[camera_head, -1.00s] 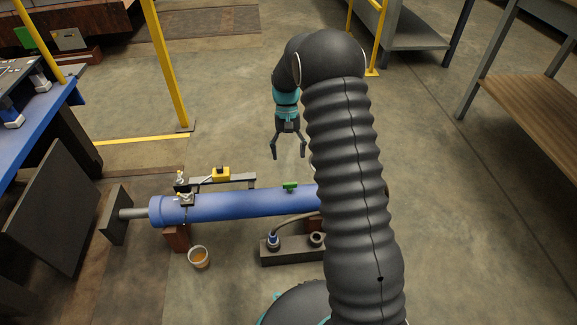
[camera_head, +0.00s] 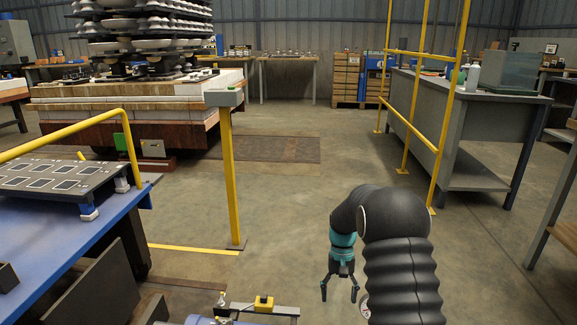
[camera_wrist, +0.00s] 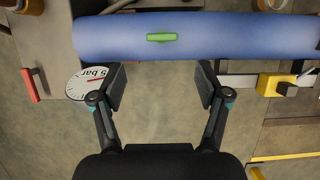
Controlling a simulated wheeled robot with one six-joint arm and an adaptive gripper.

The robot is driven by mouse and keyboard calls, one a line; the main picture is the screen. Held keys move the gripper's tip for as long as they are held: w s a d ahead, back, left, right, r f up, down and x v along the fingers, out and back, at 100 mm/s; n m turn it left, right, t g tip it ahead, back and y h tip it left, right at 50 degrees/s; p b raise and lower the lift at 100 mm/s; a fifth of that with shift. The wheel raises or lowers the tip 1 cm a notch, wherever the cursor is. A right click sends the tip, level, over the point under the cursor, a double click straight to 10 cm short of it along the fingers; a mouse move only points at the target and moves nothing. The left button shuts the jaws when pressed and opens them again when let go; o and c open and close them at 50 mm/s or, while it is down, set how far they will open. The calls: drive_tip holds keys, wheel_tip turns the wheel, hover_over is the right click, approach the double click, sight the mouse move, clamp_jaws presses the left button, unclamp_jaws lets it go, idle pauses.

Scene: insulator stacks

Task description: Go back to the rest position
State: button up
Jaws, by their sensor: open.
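My gripper (camera_head: 340,289) hangs fingers down at the lower middle of the head view, on my dark ribbed arm. It is open, with nothing between its fingers. In the wrist view my gripper (camera_wrist: 162,88) also shows spread and empty. Beyond its fingertips lies a blue cylinder (camera_wrist: 215,38) with a small green piece (camera_wrist: 161,37) on it. In the head view only a bit of the blue cylinder (camera_head: 200,320) shows at the bottom edge.
A white dial marked "5 bar" (camera_wrist: 85,84) is beside the left finger. A blue bench (camera_head: 60,235) stands at left, a grey table (camera_head: 470,100) and yellow rails (camera_head: 420,100) at right. Insulator stacks (camera_head: 140,40) stand at the back left. The middle floor is clear.

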drive_tip(key=s+r+n+t+p, duration=0.1)
drive_tip(key=s+r+t, duration=0.8)
drive_tip(key=s+r, duration=1.9)
drive_tip(key=s+a+p, duration=0.1)
drive_tip(key=s+p, duration=0.1)
drive_tip(key=s, duration=0.1)
drive_tip(key=shift+s+r+t+h, duration=0.3)
drive_tip(key=shift+r+t, duration=0.1)
